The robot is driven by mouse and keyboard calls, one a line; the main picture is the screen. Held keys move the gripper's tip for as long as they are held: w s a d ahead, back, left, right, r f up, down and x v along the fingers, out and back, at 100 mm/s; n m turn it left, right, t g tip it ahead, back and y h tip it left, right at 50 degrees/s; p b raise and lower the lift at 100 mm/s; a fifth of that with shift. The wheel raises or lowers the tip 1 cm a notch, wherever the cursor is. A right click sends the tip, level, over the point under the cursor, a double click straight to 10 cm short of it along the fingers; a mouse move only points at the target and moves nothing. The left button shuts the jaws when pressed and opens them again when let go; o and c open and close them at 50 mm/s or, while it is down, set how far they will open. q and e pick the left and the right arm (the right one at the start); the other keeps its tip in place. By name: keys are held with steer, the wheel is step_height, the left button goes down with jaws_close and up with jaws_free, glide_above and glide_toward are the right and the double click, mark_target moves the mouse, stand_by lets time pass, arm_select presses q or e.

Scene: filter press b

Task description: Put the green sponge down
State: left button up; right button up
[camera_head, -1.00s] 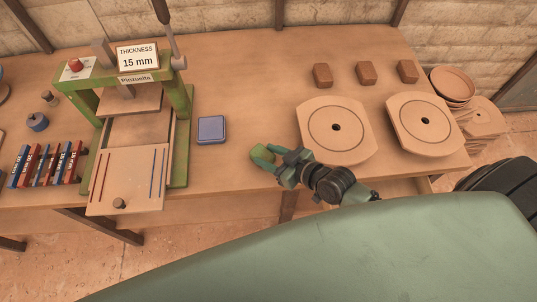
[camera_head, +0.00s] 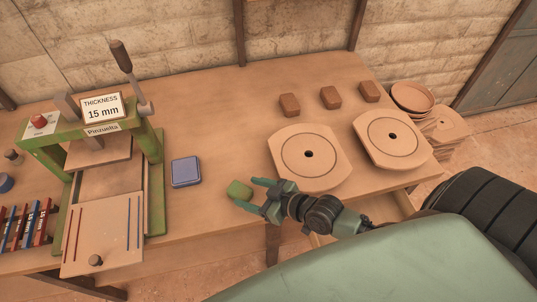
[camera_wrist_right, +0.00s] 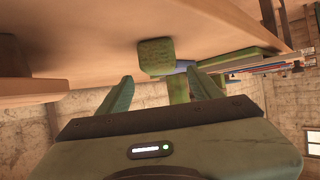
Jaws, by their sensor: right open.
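The green sponge (camera_head: 239,190) lies on the tabletop near its front edge, right of and below a blue square pad. My right gripper (camera_head: 247,192) is open, just right of the sponge, its fingers pointing at it. In the right wrist view, which looks upside down, the sponge (camera_wrist_right: 156,56) sits on the table just beyond the spread fingertips (camera_wrist_right: 160,78), with nothing held between them. My left gripper is not in view.
The green press (camera_head: 150,180) with a "15 mm" sign stands at the left. The blue pad (camera_head: 186,172) lies between it and the sponge. Two round-holed plates (camera_head: 309,170) lie at the right, with three brown blocks (camera_head: 331,97) behind. The table middle is clear.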

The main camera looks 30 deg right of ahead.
steer(key=v, duration=0.8)
steer(key=shift+s+d+b, duration=0.1)
steer(key=shift+s+b, duration=0.15)
steer(key=shift+b, duration=0.1)
steer(key=shift+s+d+r, duration=0.3)
steer(key=shift+s+r, duration=0.1)
steer(key=shift+s, duration=0.1)
